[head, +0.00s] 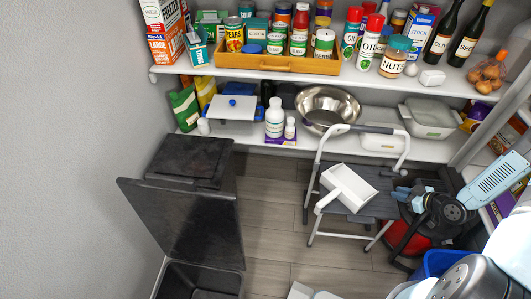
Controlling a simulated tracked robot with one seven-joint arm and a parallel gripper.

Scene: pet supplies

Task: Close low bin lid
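The low black bin (200,282) is at the bottom left, partly cut off by the lower picture edge. Its dark lid (188,220) is raised and stands tilted up behind the opening. The dark inside of the bin shows. What looks like my gripper (404,194) is at the right, a dark end part with blue-grey tips, in front of the step stool. It is well apart from the lid. Its fingers are too small and cluttered to tell their opening.
Another black bin (190,160) with a flat top stands behind the raised lid. A step stool (345,203) with a white scoop-like tray (347,187) stands right of centre. Shelves line the back. Bare floor (268,215) lies between bin and stool.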

